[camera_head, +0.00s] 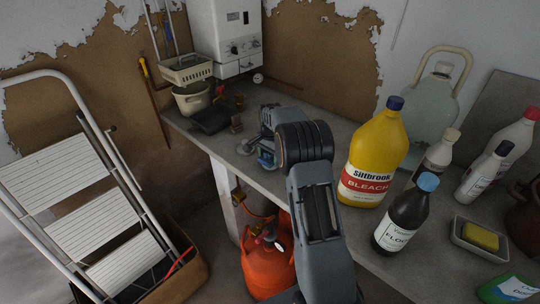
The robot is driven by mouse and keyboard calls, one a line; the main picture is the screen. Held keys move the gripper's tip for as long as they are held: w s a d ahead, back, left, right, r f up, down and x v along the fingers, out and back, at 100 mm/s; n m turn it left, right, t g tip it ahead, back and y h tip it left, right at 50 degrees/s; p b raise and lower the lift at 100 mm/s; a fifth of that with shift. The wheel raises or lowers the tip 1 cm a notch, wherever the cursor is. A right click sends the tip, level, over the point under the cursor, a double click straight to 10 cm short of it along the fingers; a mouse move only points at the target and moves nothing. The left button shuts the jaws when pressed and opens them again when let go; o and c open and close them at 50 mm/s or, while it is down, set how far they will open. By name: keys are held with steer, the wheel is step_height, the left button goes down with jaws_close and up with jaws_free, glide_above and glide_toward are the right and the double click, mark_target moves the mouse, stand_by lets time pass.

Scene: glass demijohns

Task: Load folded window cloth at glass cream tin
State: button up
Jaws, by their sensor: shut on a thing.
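My gripper (262,151) is over the bench's front edge, mostly hidden behind my own arm. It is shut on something. A small bluish thing (266,159) shows at its fingers; it may be the folded window cloth, but it is too small and covered to be sure.
A yellow bleach bottle (374,155), a brown bottle (405,215) and a green glass demijohn (432,108) stand right of my arm. A soap dish (482,238) is farther right. Dark items (212,116) lie behind my gripper. An orange gas cylinder (268,265) stands below; a stepladder (85,190) is left.

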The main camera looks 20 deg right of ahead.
steer(key=shift+r+p, duration=2.5)
steer(key=shift+r, duration=1)
